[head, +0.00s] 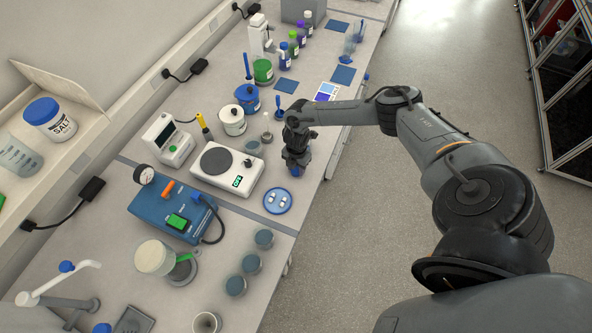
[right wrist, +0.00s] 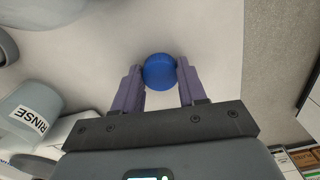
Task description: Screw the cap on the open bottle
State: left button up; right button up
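My right gripper (head: 296,168) points down over the right edge of the bench, to the right of the balance. In the right wrist view its two purple-grey fingers (right wrist: 158,75) stand on either side of a round blue cap (right wrist: 159,71) and appear to touch it on both sides. Only a bit of blue shows under the gripper in the head view. A small narrow-necked vessel (head: 267,137) stands just left of the gripper; I cannot tell for sure that it is the open bottle. My left gripper is not in view.
The balance (head: 226,168) and a blue dish with white pieces (head: 278,201) are close to the gripper. A cream-lidded jar (head: 232,121) and blue-lidded jar (head: 247,98) stand farther back. A RINSE container (right wrist: 28,115) shows in the wrist view. Open floor lies right.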

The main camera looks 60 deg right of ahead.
aim_at(296, 169)
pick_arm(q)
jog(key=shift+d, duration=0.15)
pick_arm(e)
jog(key=c, duration=0.3)
jog(key=shift+c, duration=0.2)
jog(key=shift+r, duration=0.8)
notch_tip(296, 169, up, 3)
jog(key=shift+f, duration=0.15)
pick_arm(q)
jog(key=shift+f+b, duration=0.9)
pick_arm(e)
jog(key=s+d+r, duration=0.4)
jog(key=s+r, duration=0.2)
jog(key=s, duration=0.4)
jog(key=shift+s+r, duration=0.35)
jog(key=shift+s, duration=0.05)
jog(key=shift+d, duration=0.1)
